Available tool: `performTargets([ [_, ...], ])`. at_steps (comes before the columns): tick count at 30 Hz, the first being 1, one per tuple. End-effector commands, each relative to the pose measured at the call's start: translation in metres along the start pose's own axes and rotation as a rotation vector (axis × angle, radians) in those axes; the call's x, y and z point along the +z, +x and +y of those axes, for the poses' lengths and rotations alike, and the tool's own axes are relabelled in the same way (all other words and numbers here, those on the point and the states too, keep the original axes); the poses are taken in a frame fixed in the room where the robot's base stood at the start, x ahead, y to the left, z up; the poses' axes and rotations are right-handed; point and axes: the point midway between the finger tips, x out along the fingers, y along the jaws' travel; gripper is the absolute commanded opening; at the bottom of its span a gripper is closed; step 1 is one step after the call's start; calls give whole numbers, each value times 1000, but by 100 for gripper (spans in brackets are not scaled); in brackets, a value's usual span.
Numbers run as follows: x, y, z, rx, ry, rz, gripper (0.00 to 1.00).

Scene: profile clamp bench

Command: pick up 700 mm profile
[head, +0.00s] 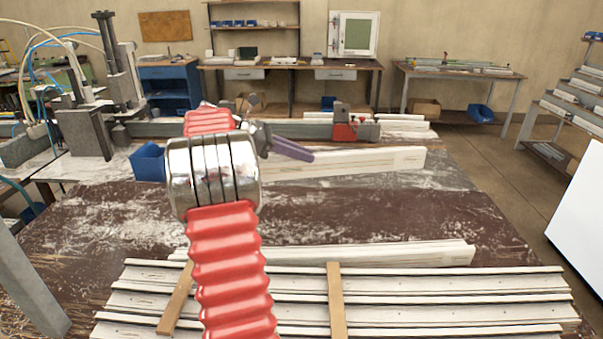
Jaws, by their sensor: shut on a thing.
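A long white profile (370,163) runs across the middle of the bench in the head view, its left part hidden behind my arm. My gripper (308,155), with purple fingers, is at this profile's upper edge, left of its middle. The gripper is shut on it, though the exact contact between fingers and profile is small and partly hidden. I cannot read a length on the profile, and cannot tell whether it is clear of the bench.
Several white profiles (450,295) lie in front on two wooden battens (337,300); another white piece (440,254) lies just behind them. A grey rail with a red clamp (345,130) stands behind. The brown bench top (400,215) between is clear.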

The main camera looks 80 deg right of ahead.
Motion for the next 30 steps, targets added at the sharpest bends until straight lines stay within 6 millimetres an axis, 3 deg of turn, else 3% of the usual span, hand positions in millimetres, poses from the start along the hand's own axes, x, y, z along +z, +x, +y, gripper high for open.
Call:
performTargets([
  [3, 16, -8, 0, 3, 5, -1, 0],
  [9, 26, -12, 0, 2, 4, -2, 0],
  [30, 26, -15, 1, 8, 0, -2, 0],
])
